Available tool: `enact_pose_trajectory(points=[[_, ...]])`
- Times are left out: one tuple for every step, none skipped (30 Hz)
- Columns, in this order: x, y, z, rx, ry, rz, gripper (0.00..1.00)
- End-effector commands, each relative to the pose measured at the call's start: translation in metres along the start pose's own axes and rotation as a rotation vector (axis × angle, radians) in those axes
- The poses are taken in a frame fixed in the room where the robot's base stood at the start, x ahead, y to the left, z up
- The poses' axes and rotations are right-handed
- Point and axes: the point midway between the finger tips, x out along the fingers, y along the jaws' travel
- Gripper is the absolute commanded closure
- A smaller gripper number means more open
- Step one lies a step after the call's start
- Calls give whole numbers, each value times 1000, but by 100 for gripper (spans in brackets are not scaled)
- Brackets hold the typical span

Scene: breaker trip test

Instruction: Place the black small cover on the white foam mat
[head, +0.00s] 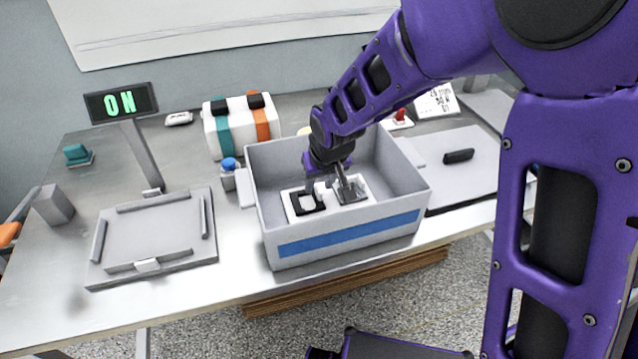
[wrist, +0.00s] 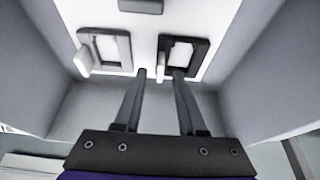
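A black cover (head: 308,204), shaped like a square frame, lies on a white pad (head: 290,207) inside the grey bin (head: 335,262). The pad looks like the white foam mat. In the wrist view the black cover (wrist: 200,60) is at the right of the pad (wrist: 138,40), with a grey frame-like cover (wrist: 105,50) at the left. A light upright tab (wrist: 161,75) stands at the black cover's near left corner. My gripper (wrist: 160,73) is open and empty, its fingers apart around this tab, with the right fingertip over the black cover. I cannot tell whether it touches.
The bin walls surround my gripper closely. A blue button (head: 229,164) is just left of the bin. A dark block (head: 458,156) lies on a grey panel (head: 465,180) at right.

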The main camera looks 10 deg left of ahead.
Motion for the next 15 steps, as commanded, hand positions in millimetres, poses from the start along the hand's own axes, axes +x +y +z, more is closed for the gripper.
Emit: enact_pose_trajectory(points=[[-12,1,-2,1,4,1,60],[-19,1,-2,1,4,1,60],[-28,0,-2,1,5,1,60],[-34,0,-2,1,5,1,60],[-42,1,-2,1,4,2,60],[-51,1,-2,2,5,1,60],[-58,1,-2,1,4,1,60],[-64,0,-2,1,5,1,60],[-72,0,-2,1,5,1,60],[-78,0,-2,1,4,1,60],[-83,1,-2,1,4,2,60],[-90,1,-1,1,4,2,60],[-94,0,-1,2,2,1,60],[-98,0,-1,1,3,1,60],[-102,0,-1,0,3,1,60]])
